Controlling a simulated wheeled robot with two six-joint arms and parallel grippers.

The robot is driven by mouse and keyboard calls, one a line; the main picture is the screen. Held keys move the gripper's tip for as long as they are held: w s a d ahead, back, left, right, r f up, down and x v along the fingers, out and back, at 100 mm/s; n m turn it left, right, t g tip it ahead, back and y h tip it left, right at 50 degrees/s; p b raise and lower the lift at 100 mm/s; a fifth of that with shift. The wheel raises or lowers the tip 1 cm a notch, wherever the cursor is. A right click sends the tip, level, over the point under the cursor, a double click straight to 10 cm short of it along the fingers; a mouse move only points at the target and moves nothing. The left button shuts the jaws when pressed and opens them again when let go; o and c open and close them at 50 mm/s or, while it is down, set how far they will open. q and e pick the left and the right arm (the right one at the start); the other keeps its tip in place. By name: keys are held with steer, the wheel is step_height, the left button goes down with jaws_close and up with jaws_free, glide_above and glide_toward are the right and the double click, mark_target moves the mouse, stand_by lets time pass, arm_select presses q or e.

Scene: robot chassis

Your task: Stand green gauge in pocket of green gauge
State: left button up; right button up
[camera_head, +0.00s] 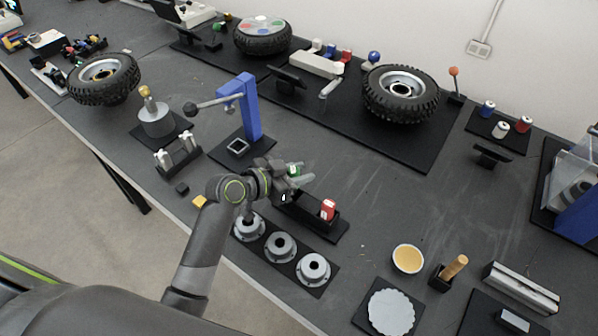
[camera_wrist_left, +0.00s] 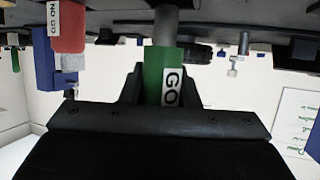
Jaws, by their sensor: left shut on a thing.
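My left gripper (camera_head: 288,172) is shut on the green gauge (camera_head: 294,169), above the left part of a black holder (camera_head: 318,222). In the left wrist view, which looks upside down, the green gauge (camera_wrist_left: 155,75) shows a white "GO" label between the fingers. Its grey pin (camera_wrist_left: 166,25) points toward the holder side. Whether the pin touches or enters a pocket I cannot tell; the arm and gripper hide that end. The red gauge (camera_head: 327,208), labelled "NO GO" in the left wrist view (camera_wrist_left: 68,28), stands in the holder's right part. My right gripper is not in view.
Several grey flanged rings (camera_head: 280,246) sit on a black plate just in front of the holder. A blue press-like stand (camera_head: 247,110) rises behind the left arm.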

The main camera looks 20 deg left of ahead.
arm_select(q)
steer(key=shift+f, duration=0.2)
steer(key=shift+f+b, duration=0.3)
steer(key=shift+b, duration=0.1)
steer(key=shift+f, duration=0.2)
steer(key=shift+f+b, duration=0.3)
steer(key=shift+b, duration=0.1)
steer(key=shift+f+b, duration=0.9)
steer(key=shift+f, duration=0.1)
stand_by(0.6)
stand_by(0.4)
steer(key=o, duration=1.1)
steer(key=shift+c, duration=0.2)
steer(key=shift+o, duration=0.3)
steer(key=o, duration=0.5)
